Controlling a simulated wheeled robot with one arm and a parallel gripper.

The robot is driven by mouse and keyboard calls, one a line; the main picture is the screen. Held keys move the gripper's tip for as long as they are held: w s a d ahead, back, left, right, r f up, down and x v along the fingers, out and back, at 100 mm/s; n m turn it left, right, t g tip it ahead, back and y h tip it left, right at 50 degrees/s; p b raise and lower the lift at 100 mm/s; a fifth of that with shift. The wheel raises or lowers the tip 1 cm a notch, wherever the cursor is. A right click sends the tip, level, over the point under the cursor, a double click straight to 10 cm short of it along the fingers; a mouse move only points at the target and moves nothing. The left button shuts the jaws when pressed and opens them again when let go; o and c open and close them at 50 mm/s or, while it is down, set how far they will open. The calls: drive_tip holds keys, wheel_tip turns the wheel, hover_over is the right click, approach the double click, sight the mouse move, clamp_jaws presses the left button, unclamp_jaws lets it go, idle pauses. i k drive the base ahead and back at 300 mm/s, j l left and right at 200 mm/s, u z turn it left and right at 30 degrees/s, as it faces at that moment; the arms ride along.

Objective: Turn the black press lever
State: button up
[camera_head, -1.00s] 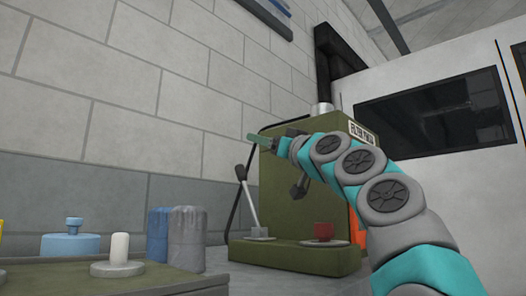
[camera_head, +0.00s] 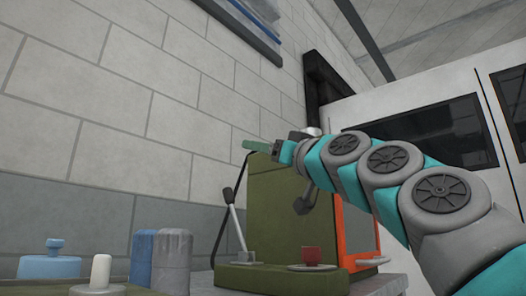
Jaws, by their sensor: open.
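A black lever with a pale rod (camera_head: 234,220) stands tilted at the left side of the green press (camera_head: 268,205). Its dark knob (camera_head: 228,195) is at the top and its foot is on the green base. My gripper (camera_head: 256,146) is at the upper left of the press, above and to the right of the lever knob, and looks apart from it. A green fingertip points left. The jaws are open, and nothing shows between them. My arm hides much of the top and right of the press.
A red cup (camera_head: 311,255) sits on the press base. Blue and grey cylinders (camera_head: 172,262), a light blue container (camera_head: 50,266) and a white knob (camera_head: 101,270) stand at the lower left. An orange-framed panel (camera_head: 358,237) is at the right. The brick wall is behind.

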sight(228, 192)
drive_tip(key=k+l, duration=0.75)
drive_tip(key=l, duration=0.25)
